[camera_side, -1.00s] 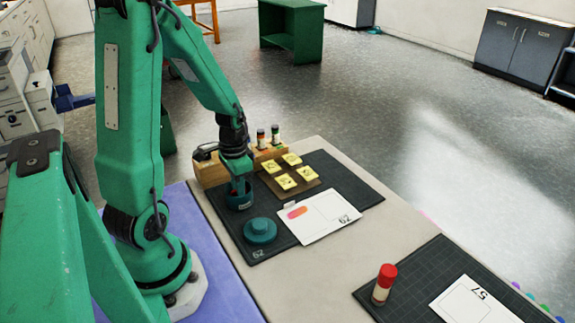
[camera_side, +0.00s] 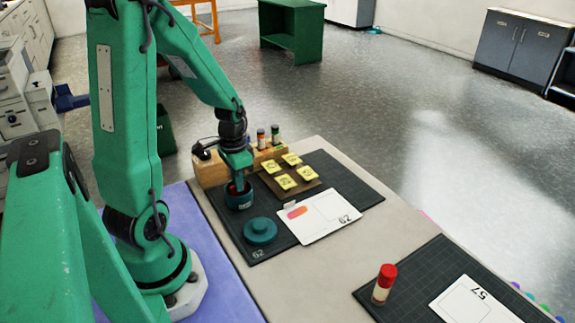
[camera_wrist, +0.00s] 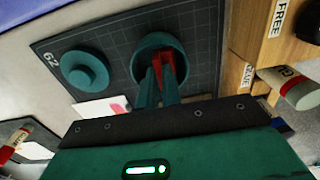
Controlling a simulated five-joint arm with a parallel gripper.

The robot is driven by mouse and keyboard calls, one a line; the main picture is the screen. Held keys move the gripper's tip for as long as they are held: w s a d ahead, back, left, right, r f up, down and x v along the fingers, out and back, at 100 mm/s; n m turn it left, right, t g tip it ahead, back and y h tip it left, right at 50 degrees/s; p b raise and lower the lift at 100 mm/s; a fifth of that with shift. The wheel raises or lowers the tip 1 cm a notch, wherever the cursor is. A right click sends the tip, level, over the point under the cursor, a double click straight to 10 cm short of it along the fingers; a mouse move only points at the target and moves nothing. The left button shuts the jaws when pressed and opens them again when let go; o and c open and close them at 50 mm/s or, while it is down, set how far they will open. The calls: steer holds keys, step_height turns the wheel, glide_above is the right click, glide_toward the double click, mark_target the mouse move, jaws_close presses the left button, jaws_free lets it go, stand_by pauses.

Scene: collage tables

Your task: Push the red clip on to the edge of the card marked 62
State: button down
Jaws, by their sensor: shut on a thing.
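The card marked 62 (camera_side: 325,212) lies on the dark mat, with an orange-red patch near one end; part of it shows in the wrist view (camera_wrist: 92,109). My gripper (camera_side: 238,184) points down into the round teal pot (camera_side: 239,201). In the wrist view, its fingers (camera_wrist: 162,72) reach inside the pot (camera_wrist: 148,44) and are shut on the red clip (camera_wrist: 167,68). The clip is mostly hidden by the fingers and pot wall in the side view.
The teal lid (camera_side: 260,231) lies on the mat beside the pot. A wooden rack (camera_side: 211,173) with small bottles stands behind. Yellow notes (camera_side: 285,181) lie on a brown board. A red-capped glue stick (camera_side: 384,284) and the card marked 57 (camera_side: 474,302) are on another mat.

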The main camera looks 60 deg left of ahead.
steer(key=shift+r, duration=2.3)
steer(key=shift+w, duration=0.1)
steer(key=w+d, duration=0.6)
steer(key=d, duration=0.6)
steer(key=w+d, duration=0.6)
steer(key=d, duration=0.7)
steer(key=shift+w+d+f, duration=0.15)
steer(key=shift+f, duration=0.3)
steer(key=shift+f, duration=0.1)
steer(key=shift+f, duration=2.75)
steer(key=shift+f, duration=0.55)
